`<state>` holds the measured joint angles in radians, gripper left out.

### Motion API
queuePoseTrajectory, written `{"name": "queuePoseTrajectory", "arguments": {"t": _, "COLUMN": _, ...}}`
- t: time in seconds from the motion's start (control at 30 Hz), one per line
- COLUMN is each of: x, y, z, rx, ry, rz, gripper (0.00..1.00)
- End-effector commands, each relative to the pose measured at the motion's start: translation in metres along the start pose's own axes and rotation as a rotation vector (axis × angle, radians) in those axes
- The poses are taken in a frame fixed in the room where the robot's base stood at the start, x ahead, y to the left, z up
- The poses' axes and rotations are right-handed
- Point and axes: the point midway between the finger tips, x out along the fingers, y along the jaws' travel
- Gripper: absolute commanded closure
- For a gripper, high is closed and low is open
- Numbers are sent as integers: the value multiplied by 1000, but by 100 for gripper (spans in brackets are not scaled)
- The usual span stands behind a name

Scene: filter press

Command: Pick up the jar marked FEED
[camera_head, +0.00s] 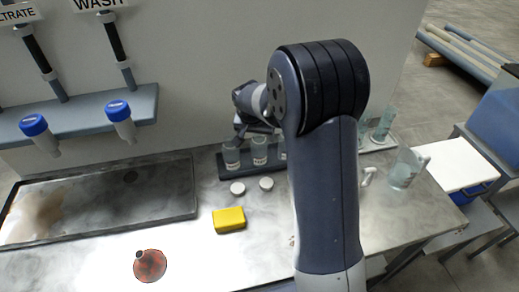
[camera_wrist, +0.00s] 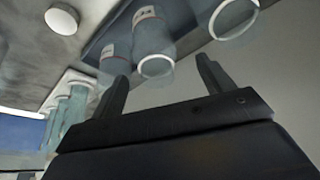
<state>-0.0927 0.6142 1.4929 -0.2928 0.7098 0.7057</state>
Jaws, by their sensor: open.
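Clear jars with pale labels stand in a dark rack (camera_head: 222,171) on the steel bench, including a left jar (camera_head: 232,158) and a middle jar (camera_head: 260,152). A third is partly hidden by my arm. Their lettering is too small to read, so I cannot tell which is FEED. My gripper (camera_head: 256,130) is behind the rack area, partly hidden by my arm. In the wrist view my gripper (camera_wrist: 162,70) is open and empty. One labelled jar (camera_wrist: 154,45) appears between the fingertips, ahead of them; another jar (camera_wrist: 114,60) is beside the left finger.
Two white lids (camera_head: 237,188) (camera_head: 266,184) and a yellow sponge (camera_head: 229,220) lie before the rack. A dark-rimmed tray (camera_head: 100,232) is at left, with a reddish round object (camera_head: 150,265) in front. A clear jug (camera_head: 404,170) stands at right.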

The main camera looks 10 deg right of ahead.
Motion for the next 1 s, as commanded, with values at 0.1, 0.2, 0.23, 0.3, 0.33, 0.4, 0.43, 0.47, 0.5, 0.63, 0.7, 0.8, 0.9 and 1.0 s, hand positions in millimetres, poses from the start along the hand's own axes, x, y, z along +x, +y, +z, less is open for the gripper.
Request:
{"name": "queuePoseTrajectory", "arguments": {"t": 0.1, "x": 3, "y": 1, "z": 1, "rx": 0, "ry": -2, "rz": 1, "gripper": 24}}
{"name": "queuePoseTrajectory", "arguments": {"t": 0.2, "x": 13, "y": 3, "z": 2, "rx": -1, "ry": -4, "rz": 3, "gripper": 24}}
{"name": "queuePoseTrajectory", "arguments": {"t": 0.23, "x": 18, "y": 4, "z": 2, "rx": -1, "ry": -4, "rz": 3, "gripper": 24}}
{"name": "queuePoseTrajectory", "arguments": {"t": 0.3, "x": 27, "y": 6, "z": 3, "rx": -1, "ry": -4, "rz": 3, "gripper": 24}}
{"name": "queuePoseTrajectory", "arguments": {"t": 0.33, "x": 31, "y": 6, "z": 4, "rx": 0, "ry": -4, "rz": 2, "gripper": 24}}
{"name": "queuePoseTrajectory", "arguments": {"t": 0.4, "x": 40, "y": 5, "z": 4, "rx": 0, "ry": -3, "rz": 1, "gripper": 24}}
{"name": "queuePoseTrajectory", "arguments": {"t": 0.43, "x": 43, "y": 5, "z": 4, "rx": 0, "ry": -2, "rz": 1, "gripper": 24}}
{"name": "queuePoseTrajectory", "arguments": {"t": 0.47, "x": 45, "y": 6, "z": 4, "rx": -1, "ry": -2, "rz": 1, "gripper": 24}}
{"name": "queuePoseTrajectory", "arguments": {"t": 0.5, "x": 48, "y": 6, "z": 4, "rx": -1, "ry": -2, "rz": 1, "gripper": 24}}
{"name": "queuePoseTrajectory", "arguments": {"t": 0.63, "x": 52, "y": 5, "z": 4, "rx": -1, "ry": 0, "rz": 0, "gripper": 24}}
{"name": "queuePoseTrajectory", "arguments": {"t": 0.7, "x": 52, "y": 5, "z": 4, "rx": 0, "ry": 1, "rz": 0, "gripper": 24}}
{"name": "queuePoseTrajectory", "arguments": {"t": 0.8, "x": 52, "y": 5, "z": 4, "rx": 0, "ry": 1, "rz": 0, "gripper": 24}}
{"name": "queuePoseTrajectory", "arguments": {"t": 0.9, "x": 52, "y": 5, "z": 4, "rx": 0, "ry": 0, "rz": 0, "gripper": 32}}
{"name": "queuePoseTrajectory", "arguments": {"t": 1.0, "x": 52, "y": 5, "z": 4, "rx": 0, "ry": 0, "rz": 0, "gripper": 40}}
